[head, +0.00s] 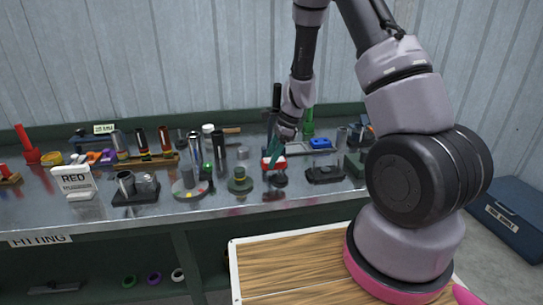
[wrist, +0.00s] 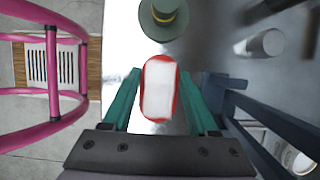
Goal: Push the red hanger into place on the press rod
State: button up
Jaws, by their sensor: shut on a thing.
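My gripper (head: 275,152) is over the metal workbench and shut on the red hanger (head: 267,163). In the wrist view the hanger (wrist: 158,88) is a rounded red block with a white face, held between the two green fingers (wrist: 158,74). In the head view a small dark round base (head: 278,181) is just below the hanger. I cannot tell whether this belongs to the press rod. The rod itself is not clearly visible, so I cannot tell whether the hanger touches it.
A green round stand with a yellow ring (head: 240,182) is just left of the hanger. A dark fixture (head: 324,174) is to the right. The bench's front strip is mostly clear.

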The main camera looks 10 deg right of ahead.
jog(key=o, duration=1.3)
jog(key=shift+o, duration=0.2)
jog(key=s+d+r+n+t, duration=0.1)
jog(key=s+d+r+n, duration=0.15)
jog(key=r, duration=0.65)
jog(key=s+d+r+n+t, duration=0.1)
jog(key=s+r+n, duration=0.15)
jog(key=r, duration=0.65)
jog(key=s+d+r+n+t, duration=0.1)
jog(key=s+d+r+n, duration=0.15)
jog(key=r, duration=0.75)
jog(key=s+d+r+n+t+h, duration=0.1)
jog(key=s+r+n+t, duration=0.1)
jog(key=s, duration=0.5)
jog(key=s+d+r+n+t+h, duration=0.1)
jog(key=s+d+r+n+t, duration=0.1)
jog(key=s+r+n, duration=0.2)
jog(key=s+r, duration=0.2)
jog(key=s, duration=0.2)
jog(key=shift+r+h, duration=0.25)
jog(key=shift+h, duration=0.05)
